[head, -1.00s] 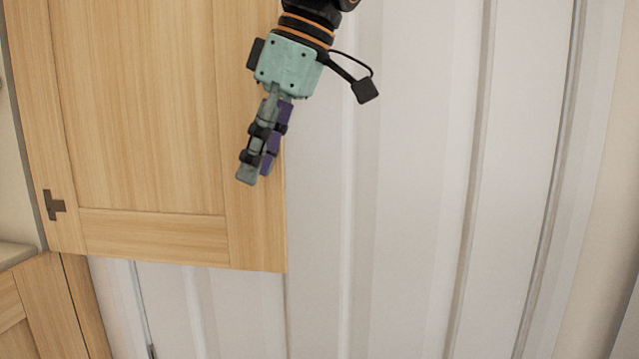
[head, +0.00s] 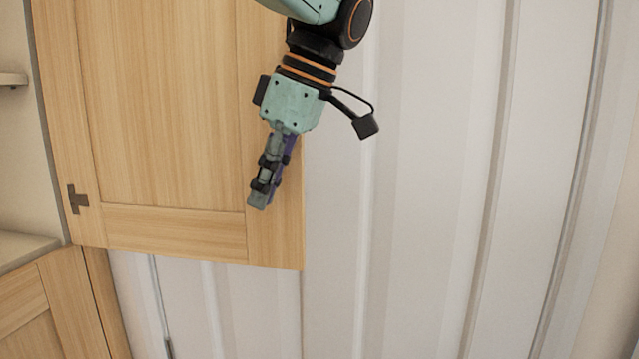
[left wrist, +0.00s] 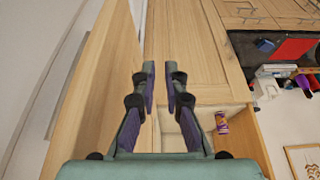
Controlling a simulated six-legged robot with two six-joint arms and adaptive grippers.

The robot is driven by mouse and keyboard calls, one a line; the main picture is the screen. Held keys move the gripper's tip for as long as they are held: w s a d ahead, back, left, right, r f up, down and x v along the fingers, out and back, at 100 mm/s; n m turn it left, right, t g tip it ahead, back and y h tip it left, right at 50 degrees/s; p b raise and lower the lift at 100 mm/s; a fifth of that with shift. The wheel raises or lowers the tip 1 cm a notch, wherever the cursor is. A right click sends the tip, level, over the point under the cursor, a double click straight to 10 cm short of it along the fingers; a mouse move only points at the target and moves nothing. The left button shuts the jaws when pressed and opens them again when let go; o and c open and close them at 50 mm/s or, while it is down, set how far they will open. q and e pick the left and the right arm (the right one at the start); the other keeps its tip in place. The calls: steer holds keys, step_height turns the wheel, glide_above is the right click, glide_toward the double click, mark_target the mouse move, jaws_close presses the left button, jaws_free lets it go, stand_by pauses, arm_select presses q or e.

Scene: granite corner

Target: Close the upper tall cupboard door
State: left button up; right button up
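The upper tall cupboard door (head: 165,110) is light wood with a framed panel. It stands open at the upper left of the head view, with a dark hinge-like fitting (head: 76,200) near its lower left corner. My left gripper (head: 260,200) hangs fingers-down in front of the door's right part, just above its lower right corner. Whether it touches the door cannot be told. In the left wrist view the fingers (left wrist: 160,72) are apart with nothing between them. A wooden panel, apparently this door (left wrist: 95,85), slants along their left side. My right gripper is not in view.
Cupboard shelves (head: 15,243) show at the left edge of the head view. A lower wooden door (head: 28,315) is below. A ribbed white wall (head: 420,180) fills the right. In the left wrist view, a small purple-and-yellow container (left wrist: 221,122) stands in an opening.

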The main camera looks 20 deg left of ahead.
arm_select(q)
steer(key=shift+s+d+r, duration=0.1)
steer(key=shift+s+d, duration=0.05)
steer(key=shift+d, duration=0.05)
jaws_close()
steer(key=shift+w+a, duration=0.15)
steer(key=shift+w, duration=0.1)
steer(key=shift+s, duration=0.15)
steer(key=shift+o, duration=0.4)
jaws_free()
steer(key=shift+s, duration=0.1)
steer(key=o, duration=0.5)
steer(key=shift+w, duration=0.25)
steer(key=shift+s, duration=0.15)
steer(key=v, duration=1.2)
